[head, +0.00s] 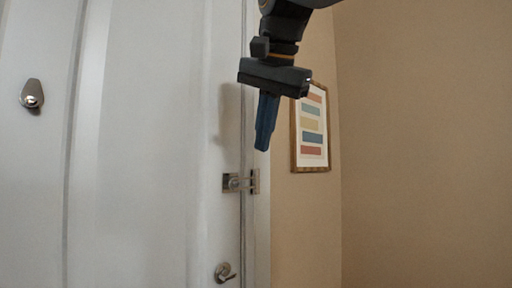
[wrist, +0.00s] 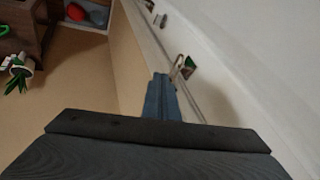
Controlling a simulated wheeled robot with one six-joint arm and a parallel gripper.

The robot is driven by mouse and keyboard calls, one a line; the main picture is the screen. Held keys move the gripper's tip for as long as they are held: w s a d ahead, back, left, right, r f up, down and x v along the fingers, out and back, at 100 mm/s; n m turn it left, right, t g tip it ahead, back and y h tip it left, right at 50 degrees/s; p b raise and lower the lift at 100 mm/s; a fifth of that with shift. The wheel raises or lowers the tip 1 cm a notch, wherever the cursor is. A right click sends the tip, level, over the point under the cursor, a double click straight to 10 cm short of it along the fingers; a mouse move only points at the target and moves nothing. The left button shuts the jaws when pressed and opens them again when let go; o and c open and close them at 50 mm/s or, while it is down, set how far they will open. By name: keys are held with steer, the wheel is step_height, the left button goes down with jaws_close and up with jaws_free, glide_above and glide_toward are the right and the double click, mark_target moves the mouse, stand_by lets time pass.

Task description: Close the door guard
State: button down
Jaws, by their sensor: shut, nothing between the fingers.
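The white door (head: 150,150) fills the left of the head view and looks shut. The metal door guard (head: 238,182) spans the door's right edge and the frame, with one plate on the door and one on the frame. How its bar sits is too small to tell. My gripper (head: 262,148) is above the guard and a little to its right, pointing down, shut and empty, apart from it.
A lever handle (head: 225,272) is below the guard and a metal fitting (head: 32,94) is at far left. A framed picture (head: 312,128) hangs on the beige wall. The wrist view shows a potted plant (wrist: 18,72) and a shelf with a red item (wrist: 76,12).

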steer(key=w+a+f+p, duration=0.3)
steer(key=w+f, duration=0.3)
steer(key=f, duration=0.2)
steer(key=shift+w+a, duration=0.25)
steer(key=shift+a, duration=0.6)
steer(key=shift+w+a+f+p, duration=0.1)
steer(key=shift+w+a+p, duration=0.4)
steer(key=shift+a, duration=0.2)
steer(key=shift+s+d, duration=0.1)
